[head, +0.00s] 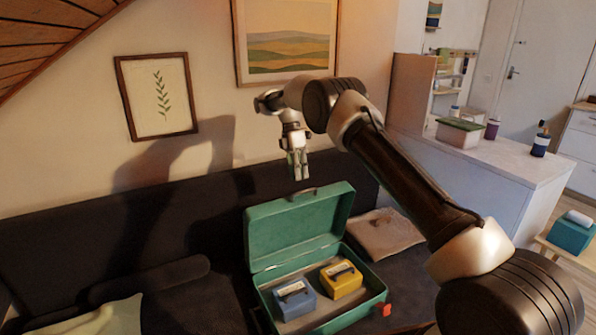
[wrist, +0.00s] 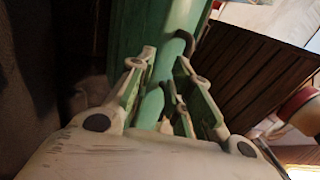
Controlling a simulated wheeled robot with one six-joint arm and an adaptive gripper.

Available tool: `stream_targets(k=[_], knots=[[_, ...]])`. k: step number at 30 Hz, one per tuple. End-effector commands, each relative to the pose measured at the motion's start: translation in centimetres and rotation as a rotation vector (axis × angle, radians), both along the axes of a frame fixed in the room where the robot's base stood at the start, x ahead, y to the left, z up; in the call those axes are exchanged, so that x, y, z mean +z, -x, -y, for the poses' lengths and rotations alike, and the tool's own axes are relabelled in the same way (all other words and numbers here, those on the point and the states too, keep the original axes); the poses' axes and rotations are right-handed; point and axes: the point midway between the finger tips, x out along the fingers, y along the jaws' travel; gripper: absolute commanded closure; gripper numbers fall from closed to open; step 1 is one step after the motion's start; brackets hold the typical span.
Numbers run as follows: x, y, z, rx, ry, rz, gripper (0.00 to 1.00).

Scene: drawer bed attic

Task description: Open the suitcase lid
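The green suitcase (head: 262,275) lies on the dark sofa with its lid (head: 300,228) raised, tilted back and standing nearly upright. A handle (head: 303,192) sits on the lid's top edge. My gripper (head: 300,178) points down just above that handle. In the wrist view my gripper (wrist: 166,60) has its two fingers apart, with green surface showing between and beyond them. I cannot tell whether a finger touches the handle. A blue box (head: 293,300) and a yellow box (head: 341,279) sit inside the suitcase.
A beige cushion (head: 384,233) lies right of the lid. A dark bolster (head: 150,279) and a pale cushion (head: 105,318) are at left. The wall with framed pictures (head: 158,97) is behind. A white counter (head: 490,165) stands at right.

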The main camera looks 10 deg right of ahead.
Motion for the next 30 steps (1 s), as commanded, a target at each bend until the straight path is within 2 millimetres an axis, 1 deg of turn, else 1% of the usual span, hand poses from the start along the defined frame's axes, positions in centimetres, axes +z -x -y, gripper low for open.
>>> stream_targets(k=[4, 16, 19, 23, 30], knots=[[0.3, -0.4, -0.1, 0.000, 0.000, 0.000, 0.80], [0.4, -0.4, -0.1, 0.000, 0.000, 0.000, 0.80], [0.9, -0.5, -0.1, 0.000, 0.000, 0.000, 0.80], [2.9, -0.5, -0.2, 0.000, -0.001, 0.003, 0.80], [7.7, -0.5, -0.2, 0.000, -0.001, 0.003, 0.80]])
